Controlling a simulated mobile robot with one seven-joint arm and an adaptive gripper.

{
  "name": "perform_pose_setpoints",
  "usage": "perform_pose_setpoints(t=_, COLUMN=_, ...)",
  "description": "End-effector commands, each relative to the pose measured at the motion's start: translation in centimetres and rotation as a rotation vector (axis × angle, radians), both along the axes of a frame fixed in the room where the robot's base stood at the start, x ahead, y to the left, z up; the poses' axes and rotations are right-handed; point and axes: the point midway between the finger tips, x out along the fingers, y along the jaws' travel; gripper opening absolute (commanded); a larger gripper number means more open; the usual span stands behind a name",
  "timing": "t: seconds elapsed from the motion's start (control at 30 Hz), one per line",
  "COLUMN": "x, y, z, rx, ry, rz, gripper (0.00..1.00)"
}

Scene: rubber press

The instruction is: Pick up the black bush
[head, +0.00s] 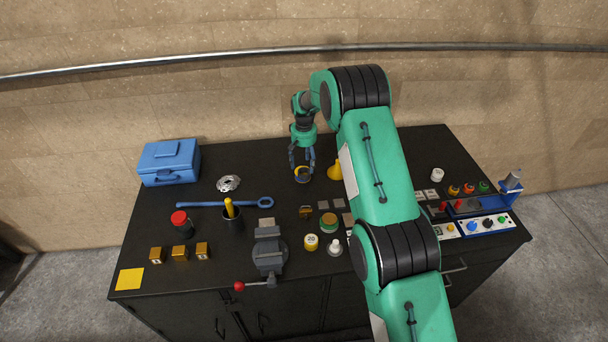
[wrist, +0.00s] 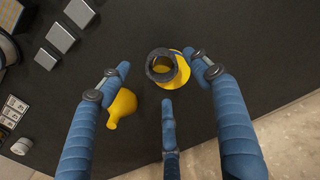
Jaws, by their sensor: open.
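The black bush (wrist: 152,72) is a short dark ring with an open bore. It shows in the wrist view near the top middle, against a yellow rounded piece (wrist: 184,70); whether it rests on or beside that piece I cannot tell. In the head view the bush (head: 303,179) is at the back middle of the black bench, partly hidden by my gripper. My gripper (head: 302,161) is above it, pointing down. In the wrist view its blue fingers (wrist: 160,76) are spread around the bush, apart from it, with nothing held.
A yellow funnel-shaped piece (wrist: 121,106) lies close to the left finger; it also shows in the head view (head: 335,170). A silver toothed part (head: 228,183), a blue wrench (head: 225,203) and a blue toolbox (head: 169,163) are to the left. Grey square plates (wrist: 61,37) lie nearby.

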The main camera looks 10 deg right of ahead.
Motion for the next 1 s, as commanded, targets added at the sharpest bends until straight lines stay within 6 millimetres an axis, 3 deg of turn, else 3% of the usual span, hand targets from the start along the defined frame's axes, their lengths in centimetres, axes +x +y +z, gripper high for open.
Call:
perform_pose_setpoints(t=0.47, x=0.0, y=0.0, z=-0.5, rx=0.0, ry=0.001, rz=0.0, gripper=0.63)
perform_pose_setpoints(t=1.0, x=0.1, y=-0.2, z=-4.9, rx=0.0, ry=0.001, rz=0.0, gripper=0.63)
